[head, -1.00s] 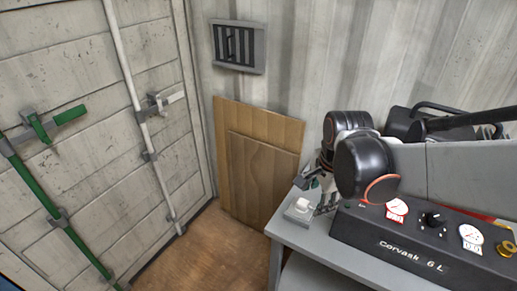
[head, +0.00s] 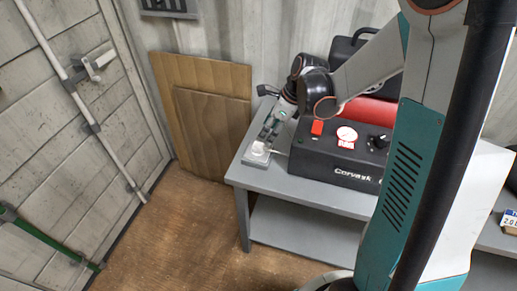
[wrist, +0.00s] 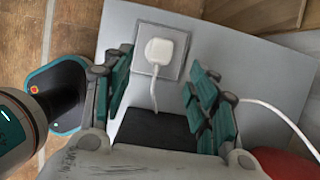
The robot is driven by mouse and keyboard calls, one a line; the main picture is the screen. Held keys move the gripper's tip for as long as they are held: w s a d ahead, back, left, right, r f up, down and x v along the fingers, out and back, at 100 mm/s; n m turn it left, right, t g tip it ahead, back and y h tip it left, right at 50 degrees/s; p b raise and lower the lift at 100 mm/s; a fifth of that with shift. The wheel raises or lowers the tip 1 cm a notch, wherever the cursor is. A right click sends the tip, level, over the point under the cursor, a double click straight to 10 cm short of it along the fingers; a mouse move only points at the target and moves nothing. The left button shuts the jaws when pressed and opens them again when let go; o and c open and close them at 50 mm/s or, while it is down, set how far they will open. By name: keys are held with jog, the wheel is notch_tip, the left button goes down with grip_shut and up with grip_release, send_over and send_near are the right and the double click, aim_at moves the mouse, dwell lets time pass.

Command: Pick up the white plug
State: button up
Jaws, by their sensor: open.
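The white plug (head: 259,149) sits on a square grey plate (head: 252,160) at the near left corner of the grey bench. In the wrist view the plug (wrist: 160,50) is a rounded white block with a white cord running from it toward my gripper. My gripper (head: 269,133) is open just above the plug, pointing down at a tilt. In the wrist view its green-padded fingers (wrist: 160,78) stand on either side of the cord, with the plug just beyond the gap between them. I see no contact with the plug.
A black Corvask machine (head: 335,155) with gauges and a red cylinder (head: 370,111) stand right of my gripper on the bench (head: 300,187). Wooden panels (head: 210,125) lean on the wall behind. The floor (head: 185,235) left of the bench is clear.

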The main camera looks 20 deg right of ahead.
aim_at(259, 145)
jog(key=b+x, duration=0.3)
jog(key=x, duration=0.6)
jog(key=shift+d+b, duration=0.2)
jog(key=shift+b, duration=0.1)
jog(key=shift+s, duration=0.1)
grip_shut()
